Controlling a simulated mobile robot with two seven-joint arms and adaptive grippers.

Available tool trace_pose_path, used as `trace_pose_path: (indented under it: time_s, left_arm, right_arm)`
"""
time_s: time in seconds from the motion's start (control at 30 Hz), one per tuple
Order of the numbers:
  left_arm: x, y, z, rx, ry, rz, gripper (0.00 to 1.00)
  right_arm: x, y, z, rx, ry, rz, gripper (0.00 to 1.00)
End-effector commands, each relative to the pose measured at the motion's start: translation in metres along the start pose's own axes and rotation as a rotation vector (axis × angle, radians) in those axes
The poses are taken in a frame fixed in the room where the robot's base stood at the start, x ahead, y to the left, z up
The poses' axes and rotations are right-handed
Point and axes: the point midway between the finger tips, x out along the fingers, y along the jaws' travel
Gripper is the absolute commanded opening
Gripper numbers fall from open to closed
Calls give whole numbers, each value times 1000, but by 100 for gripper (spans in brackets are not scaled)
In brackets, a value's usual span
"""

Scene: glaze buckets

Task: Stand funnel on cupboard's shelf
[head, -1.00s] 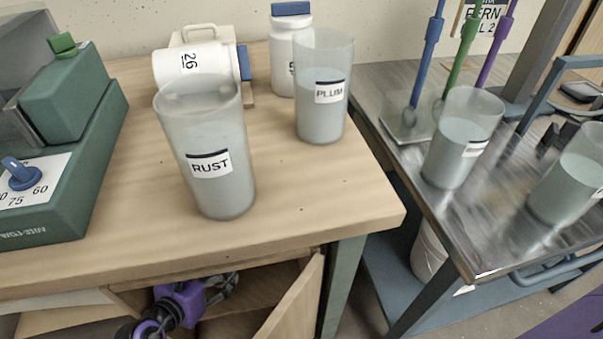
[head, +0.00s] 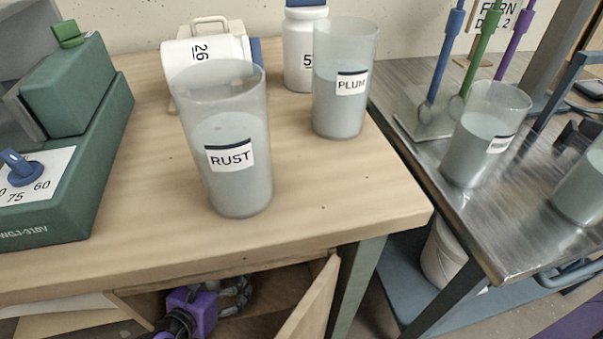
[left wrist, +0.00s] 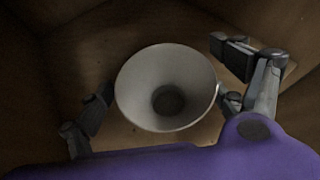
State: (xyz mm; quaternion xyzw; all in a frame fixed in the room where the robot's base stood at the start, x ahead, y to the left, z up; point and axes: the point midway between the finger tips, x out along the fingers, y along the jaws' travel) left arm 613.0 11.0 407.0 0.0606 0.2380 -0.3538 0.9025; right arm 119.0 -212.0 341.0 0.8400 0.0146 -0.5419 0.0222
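The funnel (left wrist: 166,86) is a pale grey-white cone in the left wrist view, its wide mouth facing the camera and its dark hole in the middle. It appears to stand on the brown wooden shelf (left wrist: 110,30) inside the cupboard. My left gripper (left wrist: 168,78) has its fingers spread on either side of the funnel; both look clear of the rim, though contact low down is hard to tell. In the head view my left gripper (head: 238,294) reaches into the open cupboard (head: 275,285) under the table; the funnel is hidden there. My right gripper is not in view.
The cupboard door (head: 312,300) stands open at right. On the wooden table (head: 330,200) above are the RUST bucket (head: 228,180), the PLUM bucket (head: 340,105), white jars and a green machine (head: 60,160). A metal cart (head: 425,155) with more buckets stands at right.

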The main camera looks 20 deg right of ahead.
Motion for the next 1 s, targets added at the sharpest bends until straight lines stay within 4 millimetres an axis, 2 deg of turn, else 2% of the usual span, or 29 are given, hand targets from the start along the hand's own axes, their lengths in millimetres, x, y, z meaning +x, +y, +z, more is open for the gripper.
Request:
trace_pose_path:
  time_s: [0.3, 0.7, 0.83, 1.0]
  left_arm:
    - [-3, 0, 6, 1, -2, 1, 88]
    - [-68, 1, 5, 2, 1, 2, 88]
    - [-76, 0, 5, 0, 0, 1, 88]
    - [-78, 0, 4, 0, 0, 0, 88]
  right_arm:
    - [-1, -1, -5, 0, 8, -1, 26]
    - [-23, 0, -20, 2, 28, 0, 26]
    - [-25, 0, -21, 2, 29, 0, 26]
    - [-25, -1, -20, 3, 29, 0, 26]
